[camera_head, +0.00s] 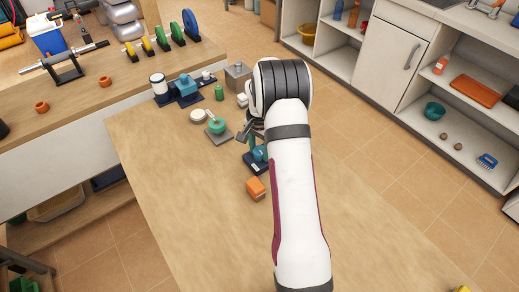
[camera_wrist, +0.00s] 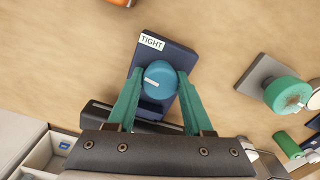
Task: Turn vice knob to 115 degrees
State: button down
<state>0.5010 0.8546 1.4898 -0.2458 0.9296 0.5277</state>
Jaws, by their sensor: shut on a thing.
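The vice knob (camera_wrist: 159,80) is a round blue knob with a pale pointer mark, on a dark blue base (camera_wrist: 178,58) with a white "TIGHT" label (camera_wrist: 151,42). In the wrist view the pointer lies nearly level, slightly tilted. My gripper (camera_wrist: 160,73) has its two teal fingers shut on the knob, one on each side. In the head view the knob (camera_head: 260,153) shows partly beside my arm, with a teal finger above it and the dark base (camera_head: 252,165) below.
A blue device (camera_head: 185,86), a green cylinder (camera_head: 219,93) and a grey block (camera_head: 238,74) stand farther back. The near wooden tabletop is clear.

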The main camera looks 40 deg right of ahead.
aim_at(259, 150)
jog(key=shift+m, duration=1.5)
jog(key=c, duration=0.6)
grip_release()
notch_tip(259, 150, up, 16)
jog(key=shift+f, duration=0.1)
